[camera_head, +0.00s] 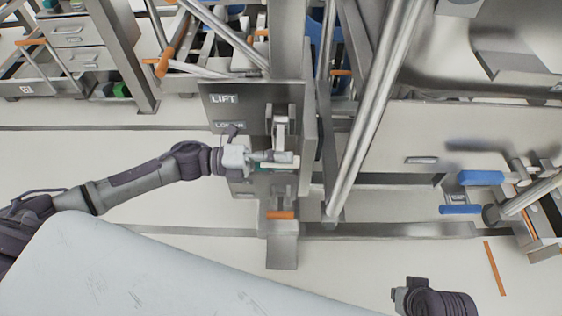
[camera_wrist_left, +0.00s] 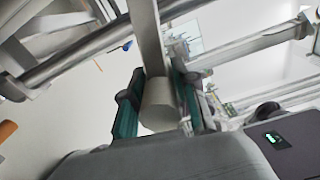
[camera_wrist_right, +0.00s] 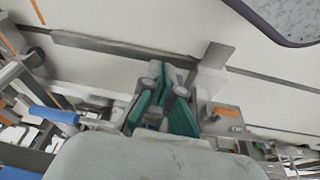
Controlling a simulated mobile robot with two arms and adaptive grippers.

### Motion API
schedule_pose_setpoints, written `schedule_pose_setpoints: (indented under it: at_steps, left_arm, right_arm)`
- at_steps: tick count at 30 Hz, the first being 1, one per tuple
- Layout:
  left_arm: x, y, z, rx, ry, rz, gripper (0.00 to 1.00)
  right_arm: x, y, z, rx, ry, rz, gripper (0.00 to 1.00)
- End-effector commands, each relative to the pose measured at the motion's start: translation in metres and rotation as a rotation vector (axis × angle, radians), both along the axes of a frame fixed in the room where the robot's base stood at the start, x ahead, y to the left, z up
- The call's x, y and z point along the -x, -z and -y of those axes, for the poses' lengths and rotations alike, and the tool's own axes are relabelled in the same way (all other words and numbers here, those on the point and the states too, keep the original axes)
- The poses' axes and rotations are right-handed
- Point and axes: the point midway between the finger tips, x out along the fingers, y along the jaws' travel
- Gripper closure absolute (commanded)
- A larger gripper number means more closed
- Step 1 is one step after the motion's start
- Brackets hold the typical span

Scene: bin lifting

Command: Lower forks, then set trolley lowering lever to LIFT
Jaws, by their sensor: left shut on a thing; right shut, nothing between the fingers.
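The trolley's lever panel (camera_head: 240,110) stands upright in the middle of the head view, with a LIFT label (camera_head: 223,99) above a LOWER label (camera_head: 230,125). My left gripper (camera_head: 280,158) reaches in from the left, below the LOWER label. In the left wrist view its teal fingers (camera_wrist_left: 158,105) are shut around the grey lever end (camera_wrist_left: 158,98). The lever (camera_head: 281,128) is partly hidden by the gripper in the head view. My right gripper (camera_wrist_right: 163,108) is shut and empty, away from the panel. I cannot make out the forks.
A trolley with blue handles (camera_head: 480,178) stands at the right. An orange-tipped pedal (camera_head: 280,215) sits low on the column. My pale base top fills the lower left. Open floor (camera_head: 380,270) lies between the column and my right arm.

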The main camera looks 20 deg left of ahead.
Motion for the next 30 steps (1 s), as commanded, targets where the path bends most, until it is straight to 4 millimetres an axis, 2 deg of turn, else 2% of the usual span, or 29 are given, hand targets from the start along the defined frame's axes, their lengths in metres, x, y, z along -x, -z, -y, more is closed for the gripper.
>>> schedule_pose_setpoints:
  at_steps: [1,4,7,15,21,30]
  left_arm:
    - [0.000,0.008,0.000,-0.009,0.000,0.023,1.00]
    - [-0.001,0.013,0.000,-0.022,0.001,0.070,1.00]
    - [-0.003,0.016,-0.001,-0.033,0.000,0.109,1.00]
    - [-0.006,0.023,-0.002,-0.057,0.001,0.195,1.00]
    - [-0.007,0.025,-0.002,-0.068,0.002,0.230,1.00]
    - [-0.008,0.026,-0.003,-0.074,0.001,0.242,1.00]
  right_arm:
    - [0.003,-0.011,0.001,-0.001,0.001,0.013,1.00]
    - [0.012,-0.036,0.002,-0.001,0.002,0.024,1.00]
    - [0.011,-0.025,0.002,-0.001,0.002,0.017,1.00]
    - [0.011,-0.013,0.002,-0.001,0.002,0.018,1.00]
    - [-0.018,-0.019,-0.006,-0.028,-0.009,0.152,1.00]
    - [-0.027,-0.023,-0.009,-0.037,-0.013,0.199,1.00]
